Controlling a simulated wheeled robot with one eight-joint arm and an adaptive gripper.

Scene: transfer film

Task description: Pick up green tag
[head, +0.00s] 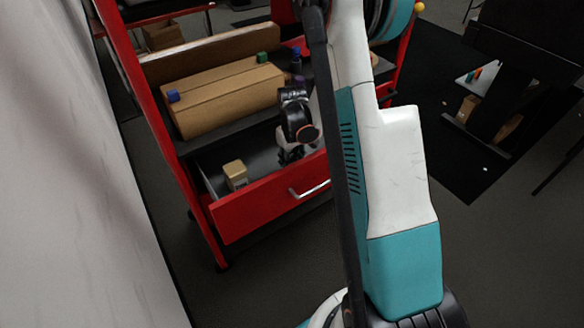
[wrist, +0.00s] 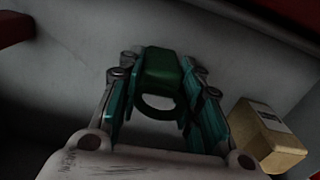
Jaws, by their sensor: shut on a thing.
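The green tag (wrist: 163,70) shows in the wrist view as a dark green block with a ring-like loop below it. It sits between the two fingers of my gripper (wrist: 163,92), which is shut on it. In the head view my gripper (head: 290,155) reaches down into the open drawer (head: 268,207) of the red cart, and the tag is hidden there. I cannot tell whether the tag touches the drawer floor.
A tan box (head: 235,174) stands in the drawer to the left of my gripper; it also shows in the wrist view (wrist: 266,137). A large cardboard box (head: 222,100) with small coloured blocks on it lies on the shelf above. The drawer walls are close around.

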